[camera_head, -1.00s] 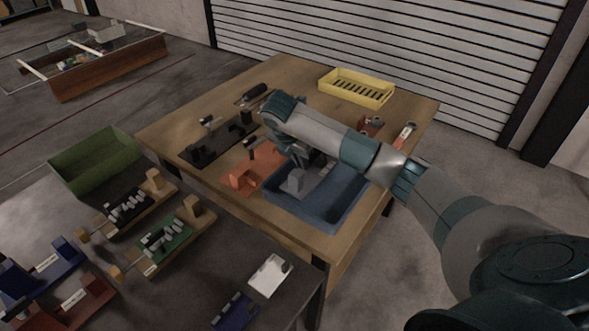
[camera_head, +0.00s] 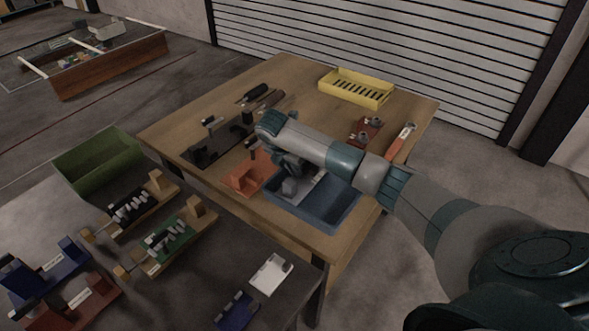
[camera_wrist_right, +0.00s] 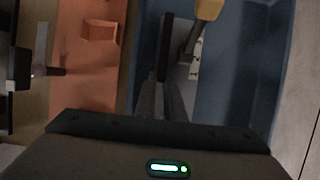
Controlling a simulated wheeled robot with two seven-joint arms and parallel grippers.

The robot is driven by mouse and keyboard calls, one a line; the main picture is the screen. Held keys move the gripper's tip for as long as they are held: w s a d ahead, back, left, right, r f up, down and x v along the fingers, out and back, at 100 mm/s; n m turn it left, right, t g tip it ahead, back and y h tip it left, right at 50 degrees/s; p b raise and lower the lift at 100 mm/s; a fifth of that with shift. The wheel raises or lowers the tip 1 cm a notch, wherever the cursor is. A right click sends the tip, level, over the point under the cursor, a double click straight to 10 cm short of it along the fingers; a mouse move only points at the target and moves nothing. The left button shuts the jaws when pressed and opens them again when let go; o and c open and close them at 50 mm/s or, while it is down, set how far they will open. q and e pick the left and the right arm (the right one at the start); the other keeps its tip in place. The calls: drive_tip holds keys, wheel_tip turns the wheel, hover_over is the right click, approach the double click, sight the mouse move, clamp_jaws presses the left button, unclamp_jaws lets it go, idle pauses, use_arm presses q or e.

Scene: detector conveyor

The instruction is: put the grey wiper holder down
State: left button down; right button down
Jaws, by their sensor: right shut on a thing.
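My right gripper (camera_head: 284,170) is over the left part of the blue tray (camera_head: 337,214) on the wooden table, pointing down. A grey blocky piece, apparently the grey wiper holder (camera_head: 290,187), shows under it at the tray. In the right wrist view the gripper's fingers (camera_wrist_right: 163,95) are shut on a dark grey upright piece of it (camera_wrist_right: 166,45), over the blue tray (camera_wrist_right: 243,85). I cannot tell whether the holder touches the tray floor. My left gripper is not in view.
An orange fixture (camera_head: 245,178) lies close left of the tray, with a dark fixture (camera_head: 206,153) beyond it. A yellow bin (camera_head: 356,88) stands at the back. A red-brown part (camera_head: 365,132) and an orange-handled tool (camera_head: 401,140) lie at the right. Bare table shows behind.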

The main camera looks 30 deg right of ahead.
drive_tip(key=shift+f, duration=0.4)
drive_tip(key=c, duration=1.8)
unclamp_jaws()
drive_tip(key=shift+c, duration=0.2)
drive_tip(key=shift+r, duration=0.15)
drive_tip(key=b+v, duration=0.1)
drive_tip(key=v, duration=1)
drive_tip(key=shift+s+a+r+b, duration=0.15)
drive_tip(key=shift+a+r+b, duration=0.1)
drive_tip(key=shift+r+b, duration=0.05)
